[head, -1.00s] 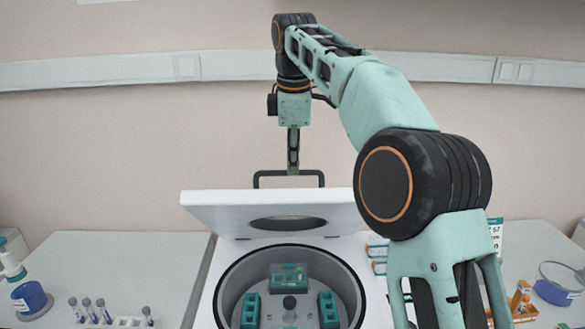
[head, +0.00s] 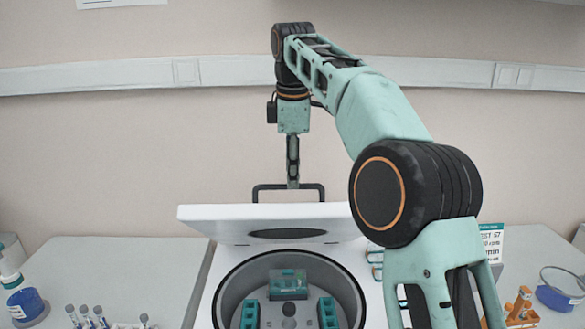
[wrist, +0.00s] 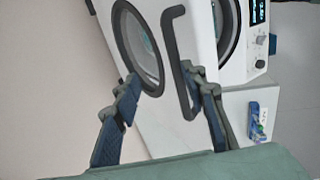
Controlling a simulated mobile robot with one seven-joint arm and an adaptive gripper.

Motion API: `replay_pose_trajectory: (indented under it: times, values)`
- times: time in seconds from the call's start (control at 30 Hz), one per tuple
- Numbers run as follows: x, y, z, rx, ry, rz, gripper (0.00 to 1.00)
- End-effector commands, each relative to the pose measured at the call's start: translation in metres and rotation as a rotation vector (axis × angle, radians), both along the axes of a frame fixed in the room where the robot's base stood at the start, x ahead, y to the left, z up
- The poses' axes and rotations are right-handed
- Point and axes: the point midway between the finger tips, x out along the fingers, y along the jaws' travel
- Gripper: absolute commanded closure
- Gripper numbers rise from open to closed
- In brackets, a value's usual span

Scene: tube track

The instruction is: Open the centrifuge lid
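The centrifuge (head: 222,290) stands in the middle with its bowl exposed. Its white lid (head: 200,215) is raised and tipped back behind the bowl. A dark U-shaped handle (head: 256,194) stands up from the lid's far edge. In the wrist view the handle (wrist: 176,55) runs between my fingers, close to the right one; I cannot tell if they touch. My gripper (wrist: 160,88) is open, its fingers well apart. In the head view my gripper (head: 293,180) points down at the handle's crossbar. The lid's round window also shows in the wrist view (wrist: 125,30).
Teal tube holders (head: 288,284) sit in the bowl. An orange rack (head: 522,305) and a round blue-based dish (head: 560,290) are at right. The wall is behind the lid.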

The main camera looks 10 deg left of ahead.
Motion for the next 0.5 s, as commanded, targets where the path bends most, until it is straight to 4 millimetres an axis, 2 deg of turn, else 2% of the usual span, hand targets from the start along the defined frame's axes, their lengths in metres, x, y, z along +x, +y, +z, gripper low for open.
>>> replay_pose_trajectory:
  times: [0.03,0.5]
  values:
    - [0.0053,-0.0025,-0.0079,-0.007,-0.001,-0.006,0.73]
    - [0.0027,-0.0026,-0.0095,-0.007,0.0,-0.006,0.73]
